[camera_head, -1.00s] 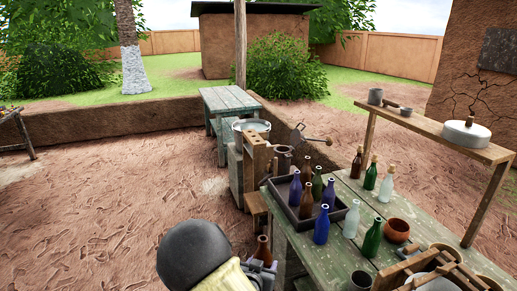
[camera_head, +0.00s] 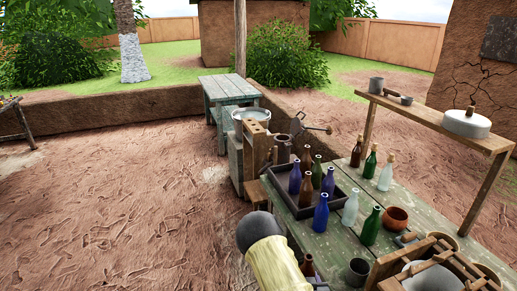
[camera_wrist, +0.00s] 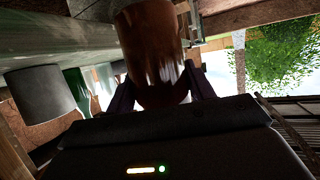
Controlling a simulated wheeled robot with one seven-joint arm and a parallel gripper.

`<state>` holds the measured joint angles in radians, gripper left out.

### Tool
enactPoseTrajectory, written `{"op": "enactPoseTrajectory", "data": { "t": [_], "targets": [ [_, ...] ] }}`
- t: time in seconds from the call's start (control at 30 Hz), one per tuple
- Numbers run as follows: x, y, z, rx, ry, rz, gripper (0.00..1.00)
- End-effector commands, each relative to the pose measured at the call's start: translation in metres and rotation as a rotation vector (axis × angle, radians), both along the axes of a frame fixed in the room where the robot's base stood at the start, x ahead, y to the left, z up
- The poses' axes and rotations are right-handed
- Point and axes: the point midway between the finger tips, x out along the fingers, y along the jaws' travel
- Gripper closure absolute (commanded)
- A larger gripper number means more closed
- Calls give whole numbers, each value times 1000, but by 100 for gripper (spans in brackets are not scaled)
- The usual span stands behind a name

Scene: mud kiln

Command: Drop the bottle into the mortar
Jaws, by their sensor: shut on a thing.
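A brown glass bottle (camera_head: 308,265) is in my gripper (camera_head: 313,281), low at the near left edge of the green worktable. In the wrist view the bottle (camera_wrist: 150,50) fills the space between the two fingers (camera_wrist: 158,88), which are shut on it. My forearm hides part of the gripper in the head view. I cannot tell for sure which vessel is the mortar. A dark grey cup (camera_head: 357,271) stands on the near table edge, right of the held bottle. A similar grey cup (camera_head: 376,87) stands on the raised shelf.
The worktable (camera_head: 345,238) holds a dark tray (camera_head: 308,211) of bottles, loose bottles, a clay bowl (camera_head: 396,218) and a wooden frame (camera_head: 430,258). The shelf (camera_head: 430,117) holds a lidded pot (camera_head: 467,123). A holed wooden block (camera_head: 257,142) stands beyond. Open ground lies left.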

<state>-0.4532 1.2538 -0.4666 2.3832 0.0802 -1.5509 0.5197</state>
Motion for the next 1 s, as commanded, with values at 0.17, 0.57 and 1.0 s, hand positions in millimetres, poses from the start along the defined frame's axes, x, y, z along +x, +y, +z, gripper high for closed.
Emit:
{"op": "enactPoseTrajectory", "data": {
  "t": [0.17, 0.57, 1.0],
  "targets": [
    [1, 0, 1, 0, -2, 0, 75],
    [-19, 4, -48, 0, 8, -3, 75],
    [-59, 0, -111, 0, -3, -1, 75]
  ]
}}
